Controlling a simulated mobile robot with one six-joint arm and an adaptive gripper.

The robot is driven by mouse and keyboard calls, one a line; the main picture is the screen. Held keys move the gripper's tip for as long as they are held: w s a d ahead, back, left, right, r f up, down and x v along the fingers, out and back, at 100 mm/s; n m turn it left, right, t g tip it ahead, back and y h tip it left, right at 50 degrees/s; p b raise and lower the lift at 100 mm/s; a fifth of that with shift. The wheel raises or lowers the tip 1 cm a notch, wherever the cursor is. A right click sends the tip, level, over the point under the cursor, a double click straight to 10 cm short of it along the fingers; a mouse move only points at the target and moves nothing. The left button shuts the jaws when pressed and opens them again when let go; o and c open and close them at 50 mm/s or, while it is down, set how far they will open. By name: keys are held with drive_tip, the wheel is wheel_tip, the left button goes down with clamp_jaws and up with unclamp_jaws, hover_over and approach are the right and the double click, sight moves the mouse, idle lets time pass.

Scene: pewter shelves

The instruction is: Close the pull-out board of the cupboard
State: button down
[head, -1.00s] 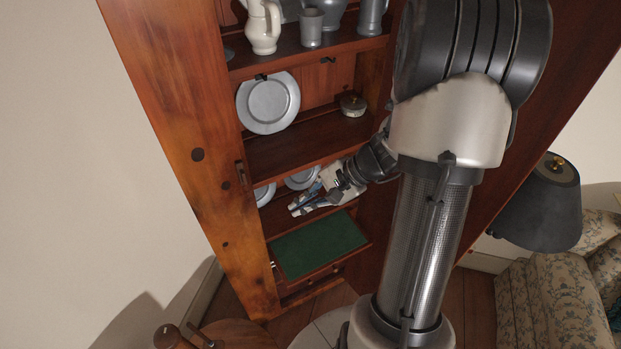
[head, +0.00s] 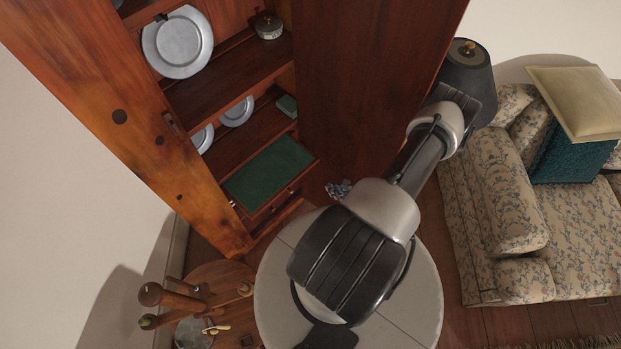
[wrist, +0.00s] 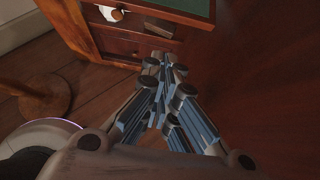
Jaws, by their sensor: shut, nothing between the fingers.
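The cupboard (head: 75,65) is a tall reddish-brown wooden case at the left of the head view. Its pull-out board (head: 268,172), with a green top and wooden rim, lies flat below the lowest visible shelf and reaches toward the front; how far it sticks out is hard to tell. A strip of the board (wrist: 190,6) shows at the top of the wrist view. My gripper (head: 338,189) is right of the board's front corner, apart from it. In the wrist view my gripper's fingers (wrist: 165,62) are together and empty, below the board in the picture.
Drawer fronts with knobs (head: 272,207) sit under the board. Pewter plates (head: 178,43) stand on the shelves above. A patterned sofa (head: 490,190) and dark lamp (head: 468,75) are at right.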

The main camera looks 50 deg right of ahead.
drive_tip(key=w+r+b+x, duration=0.1)
drive_tip(key=r+b+x, duration=0.1)
drive_tip(key=x, duration=1)
drive_tip(key=shift+w+f, duration=0.2)
drive_tip(key=shift+w, duration=0.5)
drive_tip(key=shift+d, duration=0.15)
